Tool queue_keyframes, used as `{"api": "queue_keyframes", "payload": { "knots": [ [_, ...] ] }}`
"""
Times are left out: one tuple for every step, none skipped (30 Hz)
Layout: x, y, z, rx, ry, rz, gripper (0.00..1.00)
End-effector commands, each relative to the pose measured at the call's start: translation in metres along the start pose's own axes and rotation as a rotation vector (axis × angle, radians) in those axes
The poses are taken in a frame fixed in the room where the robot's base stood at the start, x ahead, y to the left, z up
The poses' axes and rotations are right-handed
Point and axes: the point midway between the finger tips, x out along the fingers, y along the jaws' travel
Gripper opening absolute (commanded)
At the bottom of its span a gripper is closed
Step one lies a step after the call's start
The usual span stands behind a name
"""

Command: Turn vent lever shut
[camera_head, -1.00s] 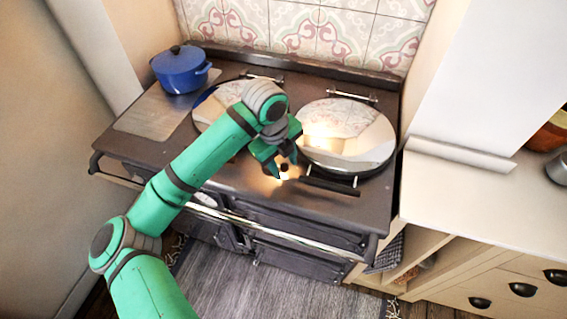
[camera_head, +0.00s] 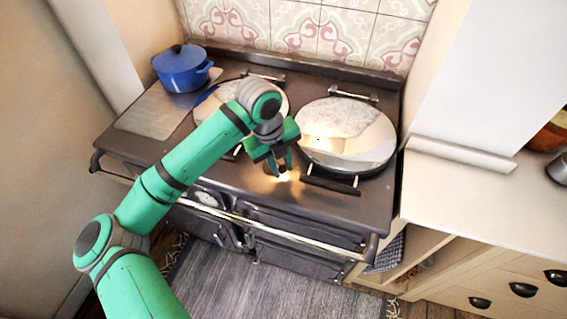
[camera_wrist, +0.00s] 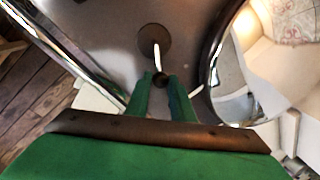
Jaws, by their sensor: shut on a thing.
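The vent lever (camera_wrist: 157,58) is a short pale rod with a dark round knob at its near end. It rises from a round dark plate (camera_wrist: 153,38) on the stove top. In the wrist view my gripper (camera_wrist: 160,82) is shut on the knob, with one green finger on each side of it. In the head view my gripper (camera_head: 280,172) points down at the stove top between the two round lids, towards the front. There the fingers hide most of the lever.
A dark range cooker (camera_head: 345,205) carries a left lid (camera_head: 215,105) and a right lid (camera_head: 345,135) with a dark front handle (camera_head: 330,184), close right of my gripper. A blue pot (camera_head: 180,70) stands at the back left. A rail (camera_head: 265,232) runs along the front.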

Motion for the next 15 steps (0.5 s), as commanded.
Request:
{"api": "queue_keyframes", "payload": {
  "knots": [
    [-0.001,0.003,0.001,0.038,0.006,0.001,0.00],
    [-0.002,0.004,0.001,0.065,0.010,0.002,0.00],
    [-0.002,0.006,0.001,0.102,0.018,0.001,0.00],
    [-0.003,0.008,0.001,0.130,0.023,0.001,0.00],
    [-0.003,0.009,0.001,0.158,0.028,0.001,0.00],
    [-0.003,0.011,0.001,0.197,0.036,0.002,0.00],
    [-0.004,0.013,0.001,0.225,0.041,0.002,0.00],
    [-0.004,0.014,0.002,0.253,0.047,0.002,0.00],
    [-0.004,0.016,0.002,0.289,0.054,0.001,0.00],
    [-0.004,0.017,0.003,0.317,0.059,0.001,0.00],
    [-0.005,0.019,0.003,0.345,0.065,0.002,0.00],
    [-0.005,0.021,0.003,0.382,0.073,0.002,0.00],
    [-0.005,0.022,0.004,0.410,0.078,0.002,0.00],
    [-0.006,0.023,0.004,0.438,0.083,0.002,0.00],
    [-0.006,0.025,0.005,0.476,0.090,0.002,0.00]
  ]
}}
